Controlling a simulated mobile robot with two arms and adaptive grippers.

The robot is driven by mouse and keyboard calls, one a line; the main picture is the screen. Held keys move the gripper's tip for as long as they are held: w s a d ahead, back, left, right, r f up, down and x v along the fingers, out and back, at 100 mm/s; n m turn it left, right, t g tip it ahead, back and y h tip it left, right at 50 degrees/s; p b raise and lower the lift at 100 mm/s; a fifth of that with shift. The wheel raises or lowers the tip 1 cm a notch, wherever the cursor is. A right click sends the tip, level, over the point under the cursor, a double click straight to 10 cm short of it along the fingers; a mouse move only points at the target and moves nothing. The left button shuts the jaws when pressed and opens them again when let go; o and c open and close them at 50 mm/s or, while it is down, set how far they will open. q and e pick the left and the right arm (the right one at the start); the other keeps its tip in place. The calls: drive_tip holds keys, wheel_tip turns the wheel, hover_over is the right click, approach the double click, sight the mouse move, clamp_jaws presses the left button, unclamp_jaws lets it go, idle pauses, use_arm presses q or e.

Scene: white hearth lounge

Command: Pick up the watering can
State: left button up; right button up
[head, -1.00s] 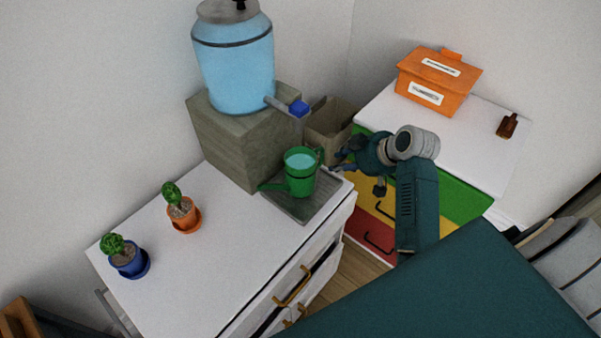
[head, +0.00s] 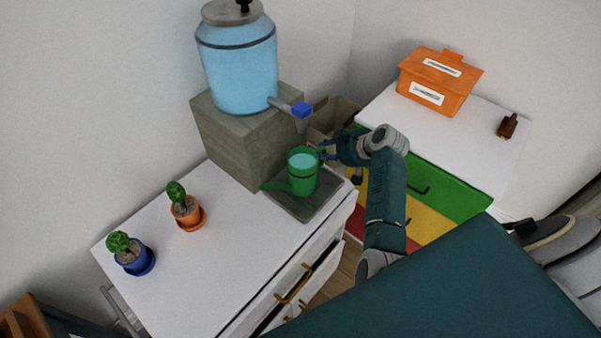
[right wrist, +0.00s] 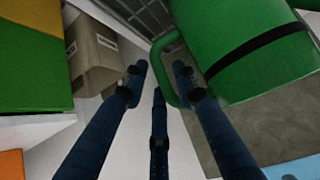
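The green watering can (head: 303,181) stands upright on a grey tray (head: 322,207) at the far right of the white cabinet. Light blue water shows in its open top, and its spout points left. My right gripper (head: 325,153) is at the can's handle side. In the right wrist view the fingers of my right gripper (right wrist: 160,75) are spread, with the green handle (right wrist: 157,58) at or between the tips. The can's body (right wrist: 245,45) with a dark band fills the upper right there. I cannot tell whether the fingers touch the handle. My left gripper is out of view.
A blue water dispenser (head: 238,70) on a wooden block (head: 235,135) stands behind the can, its blue tap (head: 302,110) above it. Two potted cacti, in orange (head: 187,214) and blue pots (head: 136,261), stand left. A cardboard box (right wrist: 92,52) is beyond the gripper.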

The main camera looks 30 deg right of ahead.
drive_tip(key=shift+w+f, duration=0.15)
drive_tip(key=shift+w, duration=0.05)
drive_tip(key=shift+s, duration=0.1)
clamp_jaws()
